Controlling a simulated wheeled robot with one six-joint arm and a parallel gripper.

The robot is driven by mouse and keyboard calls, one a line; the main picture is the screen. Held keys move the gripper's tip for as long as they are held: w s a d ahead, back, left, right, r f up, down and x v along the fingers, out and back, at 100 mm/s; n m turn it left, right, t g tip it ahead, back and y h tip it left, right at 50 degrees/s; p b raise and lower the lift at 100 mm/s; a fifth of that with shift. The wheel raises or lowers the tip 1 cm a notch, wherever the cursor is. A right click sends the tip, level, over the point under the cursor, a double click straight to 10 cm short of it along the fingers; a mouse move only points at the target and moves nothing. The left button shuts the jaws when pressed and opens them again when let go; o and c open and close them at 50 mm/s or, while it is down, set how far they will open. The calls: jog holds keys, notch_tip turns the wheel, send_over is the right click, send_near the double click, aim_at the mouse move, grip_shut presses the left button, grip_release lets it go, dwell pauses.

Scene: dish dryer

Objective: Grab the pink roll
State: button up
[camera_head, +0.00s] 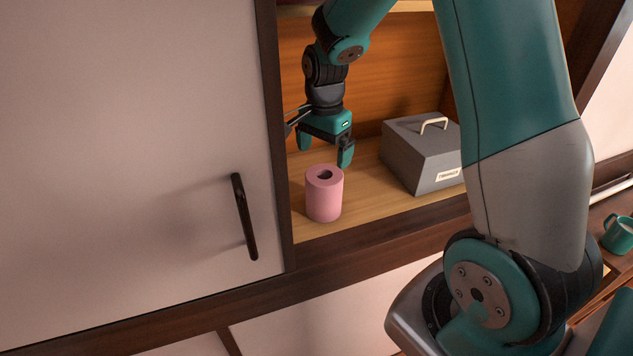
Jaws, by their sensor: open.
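The pink roll (324,196) stands upright on the wooden shelf inside the open cabinet, near its front left. Its dark centre hole faces up. My gripper (325,152) points down just above and behind the roll in the picture. Its teal fingers are apart, with nothing between them. The right fingertip shows close to the roll's upper right edge. I cannot tell whether it touches the roll.
A grey box (422,155) with a handle and a label stands right of the roll. A closed white door (130,140) with a dark handle (244,217) borders the opening at left. A teal mug (618,235) is at far right. Bare shelf (368,190) lies between roll and box.

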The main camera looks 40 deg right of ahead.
aim_at(323, 176)
notch_tip(323, 176, down, 7)
jog(key=p, duration=0.3)
jog(key=shift+f, duration=0.2)
jog(key=shift+a, duration=0.1)
jog(key=shift+c, duration=0.2)
jog(key=c, duration=0.9)
jog(key=shift+o, duration=0.2)
jog(key=shift+r, duration=0.1)
